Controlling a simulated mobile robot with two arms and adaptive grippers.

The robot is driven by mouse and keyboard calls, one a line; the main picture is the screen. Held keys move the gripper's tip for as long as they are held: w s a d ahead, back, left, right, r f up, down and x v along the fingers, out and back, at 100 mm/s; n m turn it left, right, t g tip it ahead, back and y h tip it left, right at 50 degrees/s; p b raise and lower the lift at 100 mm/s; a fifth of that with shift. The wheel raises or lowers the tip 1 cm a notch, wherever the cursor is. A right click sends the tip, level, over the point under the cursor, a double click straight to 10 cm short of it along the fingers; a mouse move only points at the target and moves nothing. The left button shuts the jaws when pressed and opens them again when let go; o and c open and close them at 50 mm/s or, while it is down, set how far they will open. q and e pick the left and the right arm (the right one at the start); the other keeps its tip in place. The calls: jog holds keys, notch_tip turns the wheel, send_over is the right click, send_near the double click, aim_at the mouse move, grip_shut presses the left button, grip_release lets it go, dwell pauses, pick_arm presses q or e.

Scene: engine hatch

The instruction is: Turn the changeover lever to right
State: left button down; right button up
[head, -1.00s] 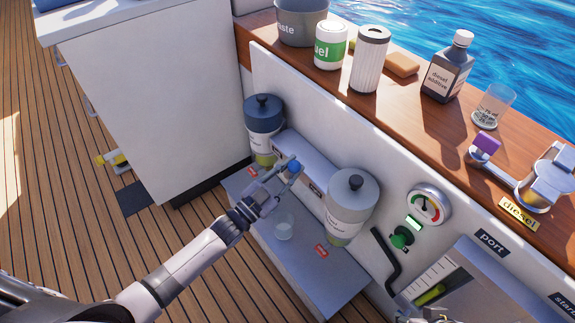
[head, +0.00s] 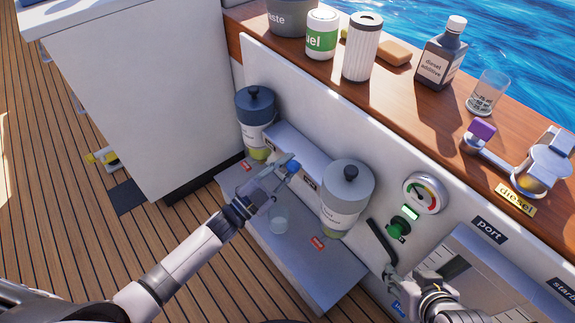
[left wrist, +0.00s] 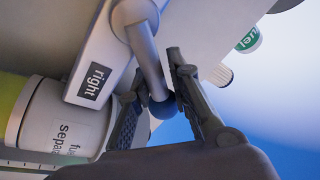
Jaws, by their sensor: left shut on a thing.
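The changeover lever (left wrist: 148,58) is a grey bar with a dark blue knob, in front of a grey housing between two filter bowls. Its blue knob (head: 293,168) also shows in the head view. My left gripper (head: 283,174) is shut on the lever near its knob; in the left wrist view its fingers (left wrist: 158,108) lie on either side. A "right" label (left wrist: 91,82) is on the housing close by.
The left filter bowl (head: 255,125) and right filter bowl (head: 345,200) flank the lever. Bottles and cans line the wooden ledge above.

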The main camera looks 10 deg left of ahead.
pick_arm(q)
jog(key=shift+s+d+f, duration=0.1)
jog(key=shift+s+d, duration=0.05)
jog(key=c, duration=1.6)
grip_release()
jog(key=shift+d, duration=0.1)
jog(key=shift+o, duration=0.2)
